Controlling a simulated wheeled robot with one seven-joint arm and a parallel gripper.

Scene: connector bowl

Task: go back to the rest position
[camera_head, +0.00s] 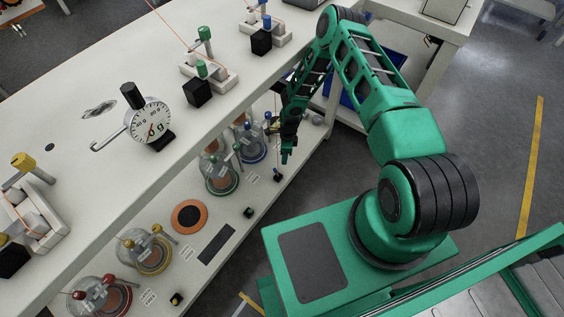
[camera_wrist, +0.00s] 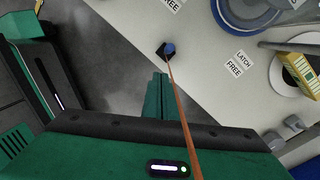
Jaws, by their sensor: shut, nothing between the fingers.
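My gripper (camera_head: 287,158) hangs at the end of my green arm, in front of the lower shelf and beside the glass domes, pointing down. In the wrist view its green fingers (camera_wrist: 157,97) are together with nothing between them. A small black block with a blue top (camera_wrist: 168,49) sits on the pale shelf edge beyond the fingertips. A thin orange cord (camera_wrist: 182,122) runs in the picture from that block down past the right side of the fingers; what holds its near end is not visible.
The lower shelf (camera_head: 215,272) carries several glass domes with coloured bases, including a green one (camera_head: 220,175) near my gripper. The upper table (camera_head: 75,150) holds a dial gauge (camera_head: 148,120) and several clamp stands. Open grey floor (camera_head: 490,130) lies to the right.

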